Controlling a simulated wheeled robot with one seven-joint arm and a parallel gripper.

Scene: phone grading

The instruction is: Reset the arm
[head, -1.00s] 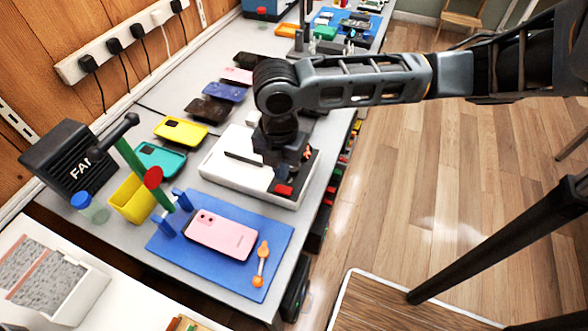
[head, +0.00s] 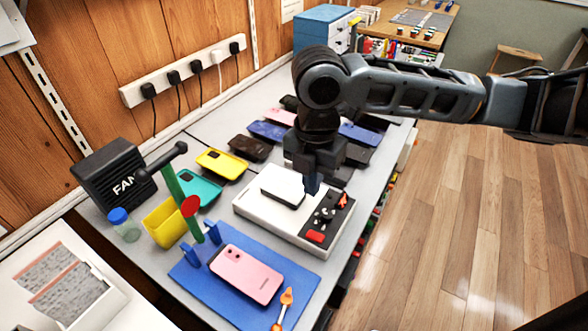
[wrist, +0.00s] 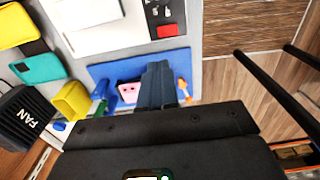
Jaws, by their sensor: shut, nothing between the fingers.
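My gripper (head: 312,186) hangs from the black arm over the white grading machine (head: 262,218) in the head view. Its fingers are together and hold nothing. In the wrist view the closed fingers (wrist: 157,84) show above the blue mat (wrist: 105,72). A pink phone (head: 246,274) lies flat on the blue mat (head: 200,285) in the head view, apart from my gripper. Part of the pink phone also shows behind the fingers in the wrist view (wrist: 128,93).
Yellow (head: 221,164) and teal (head: 198,190) phone cases lie left of the machine, with several more phones behind it. A black fan box (head: 112,176), a yellow cup (head: 165,222) and a green stand are at left. Wooden floor at right is clear.

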